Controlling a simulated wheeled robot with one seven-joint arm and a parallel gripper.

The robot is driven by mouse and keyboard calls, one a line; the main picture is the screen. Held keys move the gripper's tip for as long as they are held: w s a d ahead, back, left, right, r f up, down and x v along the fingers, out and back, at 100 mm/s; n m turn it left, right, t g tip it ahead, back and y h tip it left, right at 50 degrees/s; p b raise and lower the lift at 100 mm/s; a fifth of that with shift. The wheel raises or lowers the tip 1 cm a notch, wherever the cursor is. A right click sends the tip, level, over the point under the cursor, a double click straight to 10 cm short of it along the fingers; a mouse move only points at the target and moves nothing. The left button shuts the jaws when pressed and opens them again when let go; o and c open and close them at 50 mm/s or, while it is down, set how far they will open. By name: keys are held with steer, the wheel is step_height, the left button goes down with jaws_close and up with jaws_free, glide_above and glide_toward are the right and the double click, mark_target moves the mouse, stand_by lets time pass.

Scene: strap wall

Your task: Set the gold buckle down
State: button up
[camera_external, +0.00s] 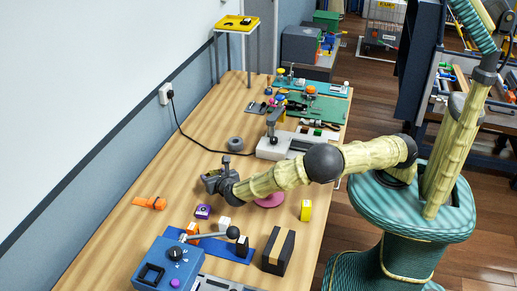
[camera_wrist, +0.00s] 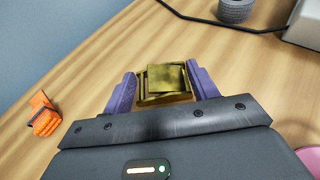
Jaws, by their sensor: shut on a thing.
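The gold buckle (camera_wrist: 166,82) is between the two purple fingers of my gripper (camera_wrist: 163,92) in the wrist view. The fingers are shut on it from left and right. The wooden table (camera_wrist: 75,100) spreads out beneath. Whether the buckle touches the table or hangs just above it, I cannot tell. In the external view my gripper (camera_external: 212,182) is low over the left middle of the table (camera_external: 180,140), and the buckle is hidden there.
An orange strap piece (camera_external: 150,203) lies left of my gripper. A purple block (camera_external: 203,212), a pink disc (camera_external: 270,200) and a yellow roll (camera_external: 306,210) are nearby. A blue box (camera_external: 168,265) stands in front. A grey roll (camera_external: 235,143) and a black cable (camera_external: 182,128) lie behind. Bare wood surrounds the gripper.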

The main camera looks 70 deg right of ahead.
steer(key=shift+f, duration=1.25)
steer(key=shift+f, duration=0.1)
steer(key=o, duration=1)
steer(key=shift+a, duration=0.1)
steer(key=b+v, duration=0.1)
steer(key=v, duration=1.1)
